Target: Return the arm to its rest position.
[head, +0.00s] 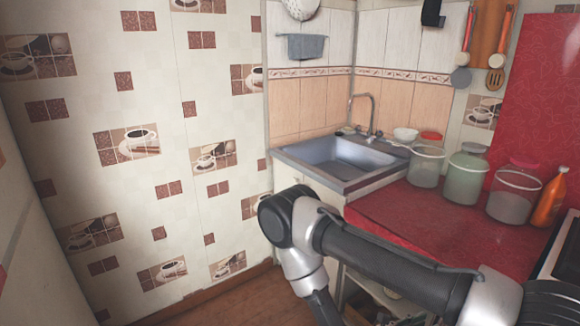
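My arm (385,264) reaches in from the lower right of the head view. It runs left in front of the red counter to an elbow joint, then bends downward out of the bottom edge. My gripper is outside the frame, so I cannot see whether it is open or holding anything.
A red counter (400,212) holds several glass jars (464,178) and an orange bottle (549,197). A metal sink (345,158) with a tap is at the corner. A stove edge (566,252) is at right. Papered wall (100,190) fills the left; some brown floor (240,300) is bare.

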